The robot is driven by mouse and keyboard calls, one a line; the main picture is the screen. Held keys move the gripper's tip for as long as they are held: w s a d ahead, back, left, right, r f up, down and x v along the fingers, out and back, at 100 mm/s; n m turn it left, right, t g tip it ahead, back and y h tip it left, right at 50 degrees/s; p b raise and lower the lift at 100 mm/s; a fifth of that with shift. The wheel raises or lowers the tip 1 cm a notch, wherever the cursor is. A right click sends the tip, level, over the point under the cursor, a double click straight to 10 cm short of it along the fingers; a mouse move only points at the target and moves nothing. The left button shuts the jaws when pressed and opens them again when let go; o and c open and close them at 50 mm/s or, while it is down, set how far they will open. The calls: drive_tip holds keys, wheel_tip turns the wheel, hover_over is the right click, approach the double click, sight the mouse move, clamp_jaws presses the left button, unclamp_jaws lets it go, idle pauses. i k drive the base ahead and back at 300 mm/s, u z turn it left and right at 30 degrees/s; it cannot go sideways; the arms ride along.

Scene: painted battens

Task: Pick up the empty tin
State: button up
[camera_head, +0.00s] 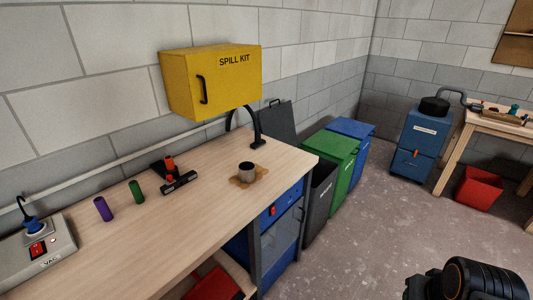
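A small open-topped tin (246,172), grey with a dark inside, stands upright on the wooden workbench (130,242) near its right end. A brown patch, like a stain or mat, lies under it. I cannot tell from here whether anything is in the tin. A black part of my arm with a thin orange ring shows at the lower right, well away from the tin. My gripper's fingers do not show.
A purple cylinder (103,209), a green cylinder (137,191) and a black-and-orange tool (177,180) stand left of the tin. A yellow spill kit cabinet (215,82) hangs above the bench. Bins, including a green one (331,156), stand beyond its right end. Floor at centre right is clear.

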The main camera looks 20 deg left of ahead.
sight(247, 169)
drive_tip(key=i, duration=2.6)
drive_tip(key=u, duration=4.3)
drive_tip(key=i, duration=0.5)
drive_tip(key=u, duration=0.1)
